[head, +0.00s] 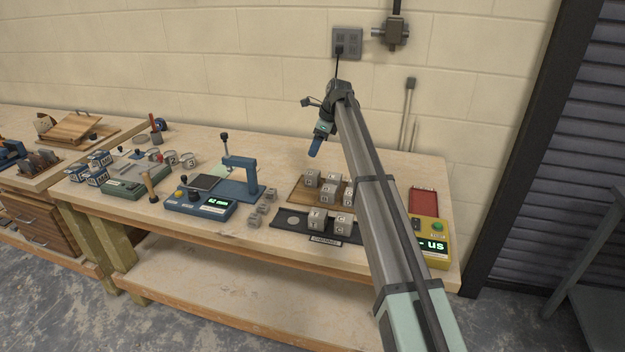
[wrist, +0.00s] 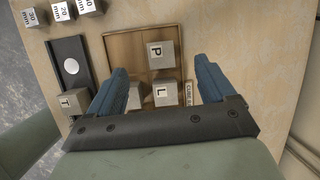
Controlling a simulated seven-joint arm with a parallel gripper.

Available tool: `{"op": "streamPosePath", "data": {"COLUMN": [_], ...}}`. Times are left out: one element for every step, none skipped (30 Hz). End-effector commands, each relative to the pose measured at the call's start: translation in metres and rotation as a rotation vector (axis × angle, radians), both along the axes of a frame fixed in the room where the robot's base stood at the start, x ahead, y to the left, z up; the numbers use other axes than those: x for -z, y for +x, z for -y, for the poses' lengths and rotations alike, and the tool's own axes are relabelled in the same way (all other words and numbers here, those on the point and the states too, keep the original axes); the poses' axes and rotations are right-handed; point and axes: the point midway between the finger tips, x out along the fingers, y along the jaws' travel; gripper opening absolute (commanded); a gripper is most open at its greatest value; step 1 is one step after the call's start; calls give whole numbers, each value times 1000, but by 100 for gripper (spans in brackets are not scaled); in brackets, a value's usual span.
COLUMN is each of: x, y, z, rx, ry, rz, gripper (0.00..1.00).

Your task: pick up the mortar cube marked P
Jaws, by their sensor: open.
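The mortar cube marked P (wrist: 160,55) is grey and sits in the wooden tray in the wrist view. A cube marked L (wrist: 166,94) sits just below it in that picture, and another cube (wrist: 134,96) is partly hidden by my left finger. My gripper (wrist: 159,64) is open and empty, its blue fingers spread to either side of the P and L cubes in the picture, without visible contact. In the head view my gripper (head: 315,150) hangs above the back of the wooden tray (head: 296,196). The letters there are too small to tell which cube is P.
A black strip (head: 275,228) with cubes lies in front of the tray; its T cube (wrist: 72,102) shows in the wrist view. Loose cubes (head: 264,208) lie left of it. A blue press (head: 240,178) stands left, a yellow meter (head: 434,240) right.

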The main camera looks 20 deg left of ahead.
Motion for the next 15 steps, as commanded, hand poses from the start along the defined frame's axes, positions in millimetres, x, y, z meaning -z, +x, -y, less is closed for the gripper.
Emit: {"op": "streamPosePath", "data": {"x": [1, 1, 1, 1, 1, 2, 3, 4, 6, 8, 11, 15, 19, 22, 28], "y": [4, 5, 7, 7, 7, 8, 8, 8, 8, 8, 8, 8, 8, 8, 8], "z": [12, 17, 23, 26, 28, 30, 31, 31, 30, 29, 28, 26, 25, 24, 21], "rx": [21, 28, 38, 43, 46, 50, 52, 53, 53, 53, 53, 53, 53, 53, 53], "ry": [13, 21, 28, 32, 36, 39, 41, 42, 42, 42, 42, 42, 41, 41, 41], "rz": [-20, -31, -42, -49, -55, -60, -63, -64, -64, -64, -65, -64, -64, -64, -64], "gripper": [83, 83, 83, 83, 83, 83, 83, 83, 83, 83, 83, 83, 83, 83, 83]}}
